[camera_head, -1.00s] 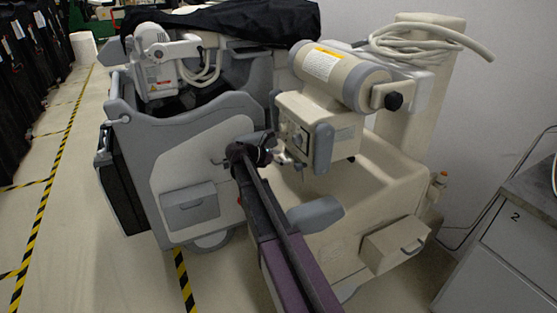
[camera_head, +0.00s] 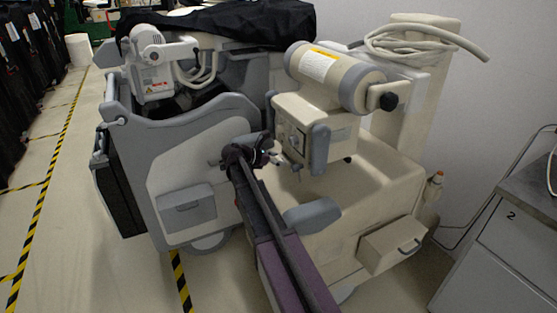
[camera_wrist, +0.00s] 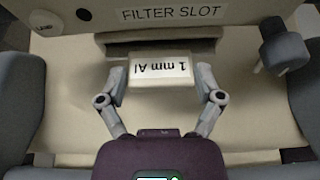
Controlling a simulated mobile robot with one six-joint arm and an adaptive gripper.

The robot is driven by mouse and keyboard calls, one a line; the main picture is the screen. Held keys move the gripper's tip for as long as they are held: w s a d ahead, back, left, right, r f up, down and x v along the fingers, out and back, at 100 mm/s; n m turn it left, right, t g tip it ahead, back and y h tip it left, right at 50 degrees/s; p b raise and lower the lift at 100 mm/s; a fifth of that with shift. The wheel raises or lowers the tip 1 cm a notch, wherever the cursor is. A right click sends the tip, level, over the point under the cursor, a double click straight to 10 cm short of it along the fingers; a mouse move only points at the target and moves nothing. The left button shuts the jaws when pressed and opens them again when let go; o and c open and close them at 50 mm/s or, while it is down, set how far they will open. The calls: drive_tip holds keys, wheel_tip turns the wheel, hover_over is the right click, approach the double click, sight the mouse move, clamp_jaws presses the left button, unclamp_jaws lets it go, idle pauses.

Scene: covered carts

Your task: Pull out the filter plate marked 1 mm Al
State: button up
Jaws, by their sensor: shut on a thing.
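The filter plate marked 1 mm Al (camera_wrist: 160,69) shows in the wrist view as a pale tab, its label upside down. It lies just below the dark filter slot (camera_wrist: 160,40) in the beige housing labelled FILTER SLOT. My gripper (camera_wrist: 160,86) has a finger on each side of the tab and is shut on it. In the head view my gripper (camera_head: 283,157) is at the front of the beige collimator box (camera_head: 312,125) under the tube; the plate is too small to tell there. How far the plate sits in the slot is hidden.
A dark grey knob (camera_wrist: 284,46) sticks out right of the slot. Grey side parts (camera_wrist: 30,110) flank the gripper. In the head view, a grey cart (camera_head: 185,150) stands close left of my arm, and a drawer (camera_head: 392,244) juts out at lower right.

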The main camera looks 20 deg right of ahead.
drive_tip(key=shift+s+a, duration=0.1)
drive_tip(key=shift+a, duration=1.95)
drive_tip(key=shift+a, duration=0.25)
drive_tip(key=shift+s+a, duration=0.1)
drive_tip(key=shift+a, duration=2.7)
